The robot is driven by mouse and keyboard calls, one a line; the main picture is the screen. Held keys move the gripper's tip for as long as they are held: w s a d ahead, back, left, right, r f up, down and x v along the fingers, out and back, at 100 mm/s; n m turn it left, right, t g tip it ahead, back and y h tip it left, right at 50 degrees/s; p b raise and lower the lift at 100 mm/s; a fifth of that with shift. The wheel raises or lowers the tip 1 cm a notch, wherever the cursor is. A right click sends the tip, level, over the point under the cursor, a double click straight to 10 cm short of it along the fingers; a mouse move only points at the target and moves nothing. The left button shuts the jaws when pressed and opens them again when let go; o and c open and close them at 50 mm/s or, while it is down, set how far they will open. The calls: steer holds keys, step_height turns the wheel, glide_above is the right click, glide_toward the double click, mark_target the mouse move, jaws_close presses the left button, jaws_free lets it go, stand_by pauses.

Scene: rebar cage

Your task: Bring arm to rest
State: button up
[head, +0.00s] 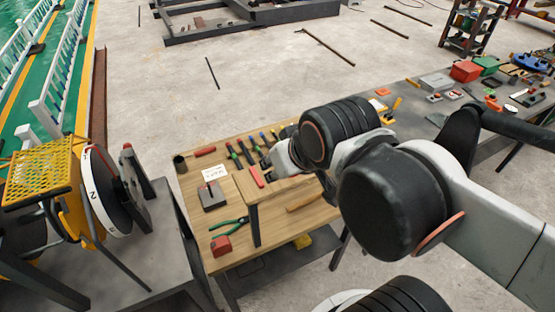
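My arm reaches in from the right edge of the head view and bends over a wooden workbench (207,262). The arm's far end is above the bench's middle. My gripper (267,167) shows only as a small dark part at the tip of the pale wrist. Its fingers are too small and too covered by the wrist to tell open from shut. I cannot make out anything held in it.
Several screwdrivers, green-handled pliers (230,224), a red block (221,246) and a grey box (212,197) lie on the bench. A yellow machine (60,205) with a numbered dial stands left. A second table (425,126) extends right. Concrete floor (260,85) is mostly clear beyond.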

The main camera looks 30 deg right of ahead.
step_height(320, 180, down, 22)
steer(key=b, duration=2.1)
steer(key=shift+b, duration=0.4)
steer(key=shift+o, duration=0.4)
steer(key=shift+r, duration=0.1)
